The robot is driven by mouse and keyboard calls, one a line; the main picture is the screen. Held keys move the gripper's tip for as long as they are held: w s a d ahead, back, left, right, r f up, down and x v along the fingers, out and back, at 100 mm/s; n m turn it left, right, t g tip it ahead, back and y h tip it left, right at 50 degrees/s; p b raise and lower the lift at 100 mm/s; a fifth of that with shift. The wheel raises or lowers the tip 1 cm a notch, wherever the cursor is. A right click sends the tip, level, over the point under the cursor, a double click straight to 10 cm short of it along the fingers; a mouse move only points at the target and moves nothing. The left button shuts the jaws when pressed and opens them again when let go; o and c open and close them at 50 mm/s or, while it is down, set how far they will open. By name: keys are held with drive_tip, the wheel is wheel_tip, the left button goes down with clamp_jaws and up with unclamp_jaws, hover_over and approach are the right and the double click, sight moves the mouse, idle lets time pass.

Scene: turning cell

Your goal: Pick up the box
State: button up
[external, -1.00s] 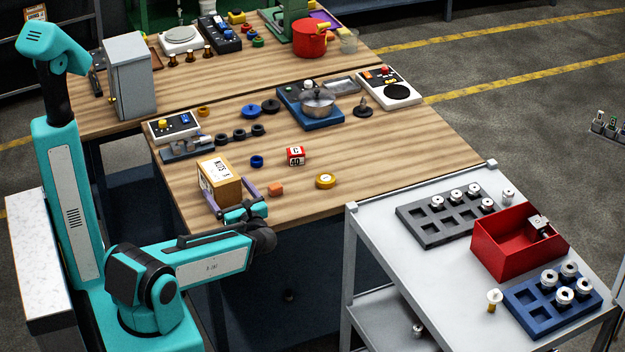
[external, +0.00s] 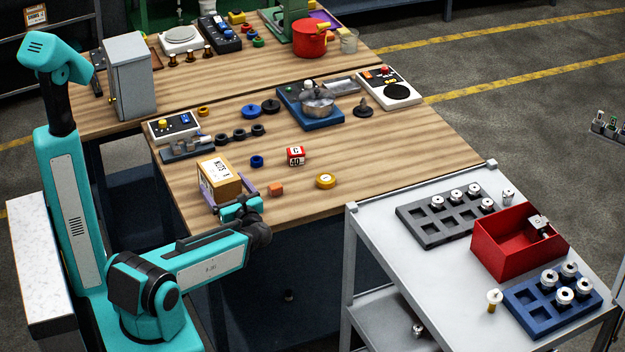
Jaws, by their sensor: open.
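The box (external: 219,178) is a brown carton with a white label reading NUTS. It sits upright on the front left part of the wooden table. My gripper (external: 222,187) is at the box's near side. Its jaws are open, with one finger by the box's left side and the other by its right side. The box lies at least partly between the fingers. The lower near part of the box is partly hidden by the gripper, and I cannot tell whether the fingers touch it.
A control box (external: 174,127) stands behind. A grey cart (external: 378,262) holds a red bin (external: 490,258).

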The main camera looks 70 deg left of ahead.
sight(218, 169)
drive_tip(key=shift+a+p, duration=0.4)
drive_tip(key=shift+a, duration=0.75)
drive_tip(key=shift+s+a, duration=0.15)
drive_tip(key=shift+a, duration=0.5)
drive_tip(key=c, duration=1.7)
drive_tip(key=shift+r, duration=0.2)
drive_tip(key=shift+r, duration=1.05)
wheel_tip(218, 169, up, 4)
drive_tip(key=shift+f+p, duration=0.15)
drive_tip(key=shift+p, duration=0.15)
drive_tip(key=shift+r+p, duration=1.85)
drive_tip(key=shift+p, duration=0.05)
